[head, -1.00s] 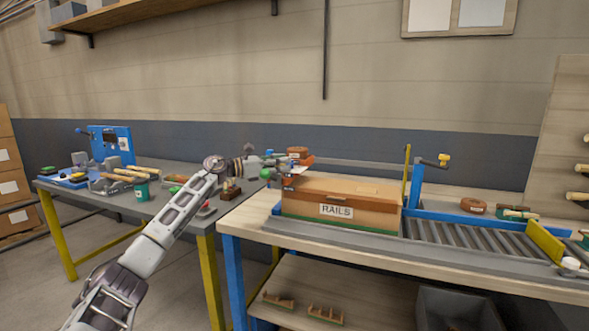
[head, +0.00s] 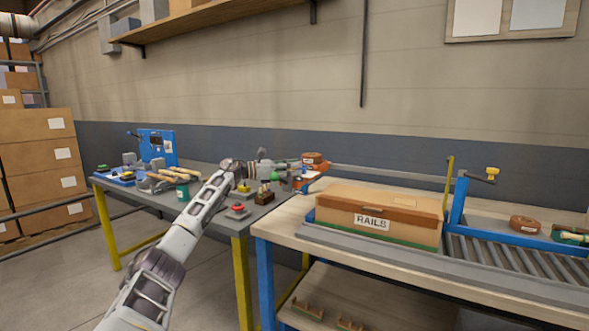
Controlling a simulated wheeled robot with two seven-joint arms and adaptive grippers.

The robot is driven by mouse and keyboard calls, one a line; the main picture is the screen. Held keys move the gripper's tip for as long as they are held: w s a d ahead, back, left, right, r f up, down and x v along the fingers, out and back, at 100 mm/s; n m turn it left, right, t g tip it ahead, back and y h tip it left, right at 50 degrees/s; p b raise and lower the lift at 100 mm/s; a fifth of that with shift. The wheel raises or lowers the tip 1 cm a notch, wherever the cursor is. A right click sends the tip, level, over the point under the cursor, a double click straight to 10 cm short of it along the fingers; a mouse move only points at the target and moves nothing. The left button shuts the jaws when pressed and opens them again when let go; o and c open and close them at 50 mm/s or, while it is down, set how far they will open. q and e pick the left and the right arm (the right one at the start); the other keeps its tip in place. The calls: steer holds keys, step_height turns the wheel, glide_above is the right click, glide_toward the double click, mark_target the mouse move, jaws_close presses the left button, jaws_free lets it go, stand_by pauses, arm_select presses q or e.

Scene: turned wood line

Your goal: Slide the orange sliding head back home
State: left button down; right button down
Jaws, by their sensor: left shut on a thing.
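The orange sliding head (head: 309,183) is at the left end of a long grey rail (head: 390,173) along the back of the wooden bench. A brown-orange roll sits on top of it. My left gripper (head: 292,167) is at the left side of the head, shut on it; the fingers are small and the exact grip is hard to make out. My right gripper is not in view.
A carton labelled RAILS (head: 408,205) stands on the bench (head: 300,238), right of the head. A blue-framed roller conveyor (head: 500,258) lies farther right. A grey table (head: 222,217) at left holds tools and a red button (head: 238,207).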

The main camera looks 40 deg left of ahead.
arm_select(q)
steer(key=shift+a, duration=0.15)
steer(key=c, duration=1.5)
jaws_free()
steer(key=o, duration=0.5)
steer(key=shift+s+a, duration=0.1)
steer(key=shift+a, duration=0.15)
steer(key=shift+c, duration=0.2)
steer(key=shift+d, duration=0.1)
steer(key=shift+s, duration=0.15)
steer(key=v, duration=1.1)
steer(key=shift+s, duration=0.25)
steer(key=shift+s+a, duration=0.1)
steer(key=shift+a, duration=0.1)
